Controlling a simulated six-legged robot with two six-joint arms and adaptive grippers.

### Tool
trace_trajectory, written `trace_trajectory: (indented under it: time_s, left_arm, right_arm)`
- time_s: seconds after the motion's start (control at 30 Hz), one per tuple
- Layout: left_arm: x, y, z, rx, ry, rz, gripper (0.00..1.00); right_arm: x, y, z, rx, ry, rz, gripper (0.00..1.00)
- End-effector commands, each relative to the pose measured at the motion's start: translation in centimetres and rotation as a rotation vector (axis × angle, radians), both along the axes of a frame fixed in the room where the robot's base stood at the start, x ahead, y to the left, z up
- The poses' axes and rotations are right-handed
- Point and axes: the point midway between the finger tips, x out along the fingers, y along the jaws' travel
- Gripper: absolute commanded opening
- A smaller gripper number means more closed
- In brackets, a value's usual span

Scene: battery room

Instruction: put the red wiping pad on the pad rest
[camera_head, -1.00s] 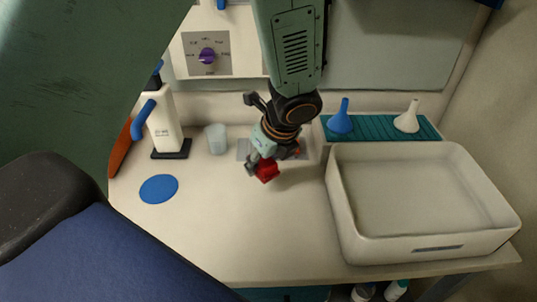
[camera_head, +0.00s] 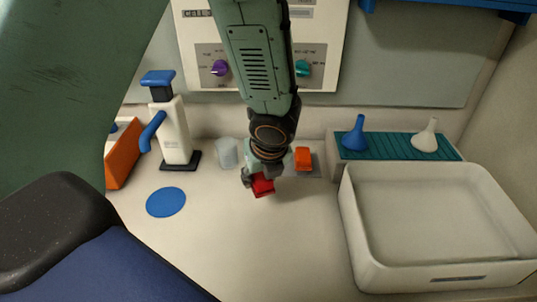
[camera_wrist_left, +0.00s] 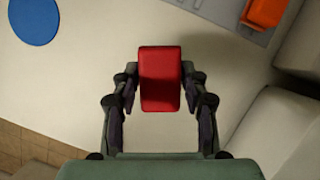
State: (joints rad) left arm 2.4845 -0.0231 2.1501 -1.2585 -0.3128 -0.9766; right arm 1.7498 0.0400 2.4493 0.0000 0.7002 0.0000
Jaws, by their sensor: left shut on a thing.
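The red wiping pad (camera_head: 262,185) is held between the fingers of my left gripper (camera_head: 260,181), over the counter. In the left wrist view the red pad (camera_wrist_left: 160,79) sits upright in the picture between the two fingers of the left gripper (camera_wrist_left: 160,88). A flat grey plate (camera_head: 314,171), seemingly the pad rest, lies behind and right of the pad, partly hidden by my left arm. An orange block (camera_head: 303,158) stands on it. In the left wrist view the grey plate (camera_wrist_left: 225,12) and orange block (camera_wrist_left: 264,12) show at the top right. My right gripper is not seen.
A white tray (camera_head: 360,262) fills the right of the counter. Behind it is a teal mat (camera_head: 393,146) with a blue funnel (camera_head: 355,136) and white funnel (camera_head: 425,136). A cup (camera_head: 227,153), pump bottle (camera_head: 174,132) and blue disc (camera_head: 166,202) are left. The front middle is clear.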

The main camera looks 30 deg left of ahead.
Motion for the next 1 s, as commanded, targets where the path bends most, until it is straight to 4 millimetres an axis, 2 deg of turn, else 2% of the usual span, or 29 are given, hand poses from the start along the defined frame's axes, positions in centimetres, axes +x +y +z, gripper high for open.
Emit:
trace_trajectory:
  time_s: [0.1,0.3,0.73,0.77,0.9,1.0]
  left_arm:
    - [2.5,1.6,0.3,-0.003,-0.001,0.006,0.15]
    - [6.1,4.0,0.3,0.000,0.000,0.009,0.15]
    - [13.0,8.2,0.2,0.003,-0.001,0.007,0.15]
    - [13.4,8.4,0.1,0.002,0.000,0.006,0.15]
    - [13.3,8.4,-2.2,0.002,0.003,0.002,0.15]
    - [13.4,8.4,-2.9,0.002,0.002,0.001,0.15]
  right_arm:
    - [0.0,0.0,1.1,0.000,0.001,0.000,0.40]
    - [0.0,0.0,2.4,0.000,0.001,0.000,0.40]
    - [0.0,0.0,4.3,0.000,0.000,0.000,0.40]
    - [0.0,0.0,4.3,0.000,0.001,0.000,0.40]
    - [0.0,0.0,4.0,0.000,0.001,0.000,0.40]
    - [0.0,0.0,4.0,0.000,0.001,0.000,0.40]
